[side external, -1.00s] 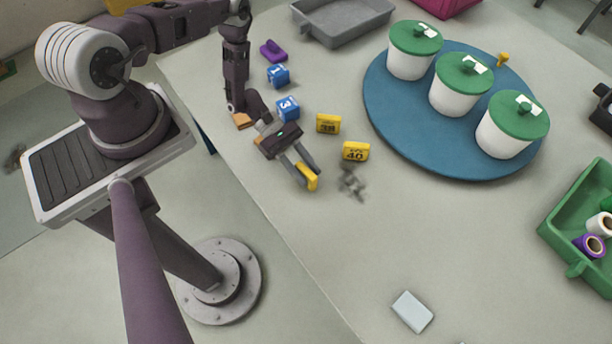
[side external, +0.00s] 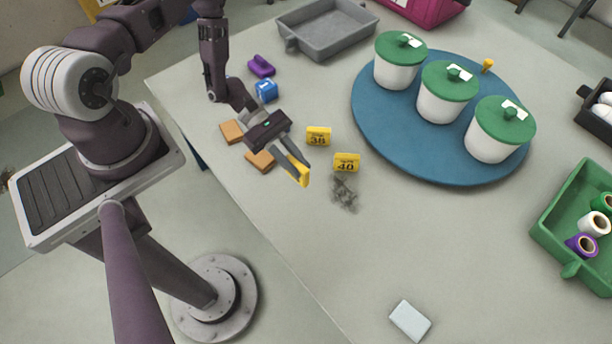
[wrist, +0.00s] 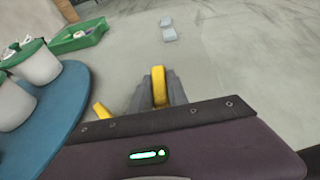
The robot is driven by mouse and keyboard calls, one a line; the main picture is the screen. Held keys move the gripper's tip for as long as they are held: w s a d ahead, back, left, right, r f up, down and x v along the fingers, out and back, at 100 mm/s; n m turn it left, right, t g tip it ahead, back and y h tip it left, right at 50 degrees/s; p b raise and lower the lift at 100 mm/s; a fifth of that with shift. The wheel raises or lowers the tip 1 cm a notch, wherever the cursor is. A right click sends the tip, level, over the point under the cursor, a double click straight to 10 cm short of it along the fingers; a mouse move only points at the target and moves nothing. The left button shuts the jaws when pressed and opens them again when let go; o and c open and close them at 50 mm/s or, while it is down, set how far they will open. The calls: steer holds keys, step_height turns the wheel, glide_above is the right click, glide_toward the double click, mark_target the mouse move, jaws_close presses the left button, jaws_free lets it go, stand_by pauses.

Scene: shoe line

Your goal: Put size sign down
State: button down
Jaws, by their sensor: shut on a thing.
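My gripper (side external: 297,166) is shut on a yellow size sign, which shows between the fingertips in the side view (side external: 299,173) and edge-on in the wrist view (wrist: 158,86). Its number is not readable. The gap between the held sign and the table is hard to judge. A yellow sign marked 38 (side external: 318,136) and one marked 40 (side external: 346,162) stand upright on the table, to the right of my gripper. Part of a yellow sign (wrist: 101,110) also shows left of the fingers in the wrist view.
A blue round mat (side external: 370,125) with three green-lidded white pots lies at the right. Brown blocks (side external: 232,131) and a blue cube (side external: 266,90) lie near my arm. A dark smudge (side external: 344,192) marks the table. The front table is mostly clear, with a pale block (side external: 410,320).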

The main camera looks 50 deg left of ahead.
steer(key=shift+r, duration=0.4)
steer(key=w+d+n+t, duration=0.3)
steer(key=w+d+t, duration=0.1)
steer(key=w+d, duration=1.2)
steer(key=shift+n+y, duration=0.3)
steer(key=shift+y, duration=0.2)
step_height(320, 180, down, 10)
steer(key=shift+s+r, duration=0.15)
steer(key=shift+f, duration=0.2)
steer(key=c, duration=1.3)
jaws_free()
